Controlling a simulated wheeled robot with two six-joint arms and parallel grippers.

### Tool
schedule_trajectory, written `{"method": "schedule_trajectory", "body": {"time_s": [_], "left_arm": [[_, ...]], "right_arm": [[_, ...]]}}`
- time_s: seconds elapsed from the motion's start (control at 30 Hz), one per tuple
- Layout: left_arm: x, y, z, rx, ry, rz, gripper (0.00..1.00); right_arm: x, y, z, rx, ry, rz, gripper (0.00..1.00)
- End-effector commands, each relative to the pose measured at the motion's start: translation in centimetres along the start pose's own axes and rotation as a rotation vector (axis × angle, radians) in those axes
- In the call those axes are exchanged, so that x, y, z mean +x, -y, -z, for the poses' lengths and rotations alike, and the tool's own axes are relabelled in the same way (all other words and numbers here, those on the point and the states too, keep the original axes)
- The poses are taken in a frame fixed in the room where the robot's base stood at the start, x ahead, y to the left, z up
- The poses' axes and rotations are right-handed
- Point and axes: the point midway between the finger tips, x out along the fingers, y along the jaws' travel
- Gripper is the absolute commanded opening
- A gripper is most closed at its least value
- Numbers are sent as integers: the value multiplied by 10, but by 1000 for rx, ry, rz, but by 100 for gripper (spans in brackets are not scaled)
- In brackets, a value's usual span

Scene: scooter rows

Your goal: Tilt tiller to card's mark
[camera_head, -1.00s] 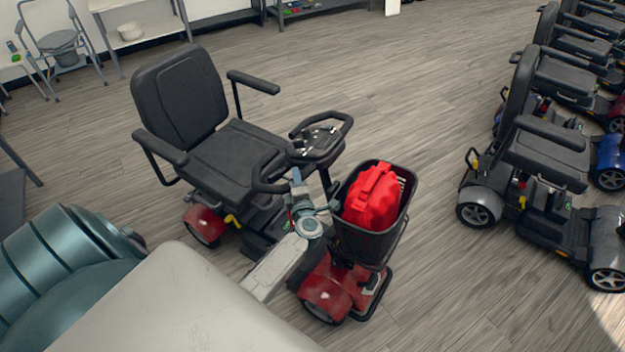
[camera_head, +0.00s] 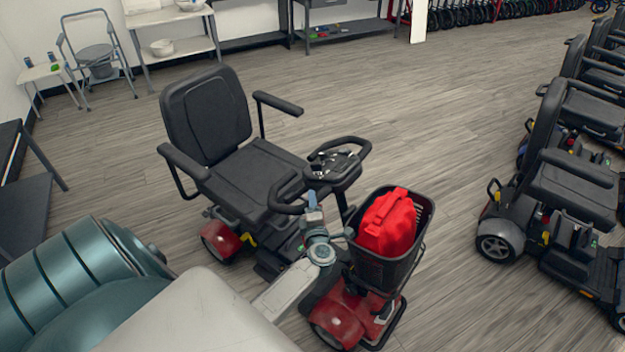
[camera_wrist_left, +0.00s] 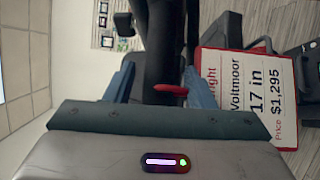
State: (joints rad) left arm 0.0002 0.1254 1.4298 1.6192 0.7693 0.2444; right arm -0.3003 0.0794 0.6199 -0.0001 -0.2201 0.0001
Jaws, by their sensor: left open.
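A red and black scooter (camera_head: 335,312) stands in front of me. Its black tiller (camera_head: 335,168) with loop handlebars rises between the seat and the front basket. My left gripper (camera_head: 313,200) is at the tiller's near side, below the left handlebar loop. In the left wrist view my left gripper (camera_wrist_left: 162,82) is open, with the dark tiller column (camera_wrist_left: 162,45) seen between its fingers. A red lever (camera_wrist_left: 170,88) also shows between the fingers.
The scooter's basket (camera_head: 420,225) holds a red bag (camera_head: 387,222). The black seat (camera_head: 250,170) is beside the tiller. More scooters (camera_head: 560,190) stand in a row at the right. Bare wooden floor (camera_head: 440,110) lies between. Shelves (camera_head: 345,35) and a commode chair (camera_head: 95,60) are at the back.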

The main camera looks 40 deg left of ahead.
Motion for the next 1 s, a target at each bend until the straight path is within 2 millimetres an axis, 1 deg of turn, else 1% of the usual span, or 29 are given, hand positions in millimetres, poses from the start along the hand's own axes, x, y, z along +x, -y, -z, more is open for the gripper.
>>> {"method": "schedule_trajectory", "body": {"time_s": [0.03, 0.2, 0.3, 0.4, 0.5, 0.6, 1.0], "left_arm": [[-11, 4, 1, -2, 0, 3, 49], [-47, 5, 1, -3, 0, 4, 49], [-65, 4, 1, -4, -1, 4, 49], [-80, 4, 1, -3, -1, 4, 49], [-88, 2, 1, -2, -1, 3, 49], [-92, 2, 1, -2, -1, 3, 49], [-92, 1, 1, -1, -1, 2, 49]], "right_arm": [[4, 0, 0, 0, 0, 0, 60], [12, 1, -1, 0, 0, 0, 60], [17, 1, -2, 0, 0, 0, 60], [20, 1, -2, 0, 0, 0, 60], [21, 1, -2, 0, 0, 0, 60], [22, 1, -2, 0, 0, -1, 60], [21, 1, -2, 0, 0, -1, 60]]}}
